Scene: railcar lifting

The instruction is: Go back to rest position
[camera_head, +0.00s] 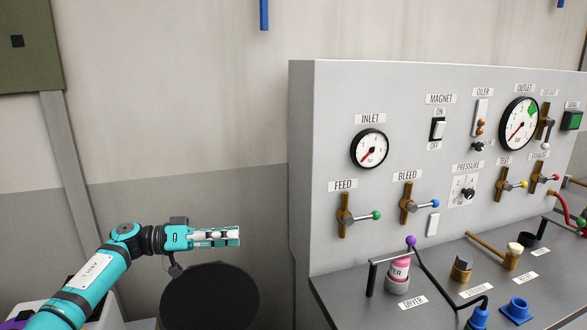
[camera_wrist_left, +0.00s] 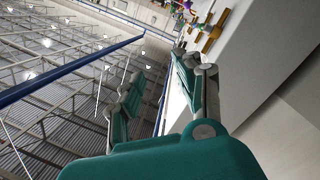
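My left arm comes in from the lower left in the head view, teal with black joints. Its gripper (camera_head: 236,237) points right, in the air left of the grey control panel (camera_head: 305,170) and apart from it. In the left wrist view the two teal fingers of this gripper (camera_wrist_left: 158,68) stand apart with nothing between them, so it is open and empty. My right gripper is not in view.
The panel carries an inlet gauge (camera_head: 369,149), an outlet gauge (camera_head: 519,124), a feed valve (camera_head: 345,216) and a bleed valve (camera_head: 409,204). A dark bench (camera_head: 345,300) below holds a pink dryer canister (camera_head: 399,268). A round black surface (camera_head: 209,298) lies below the left gripper.

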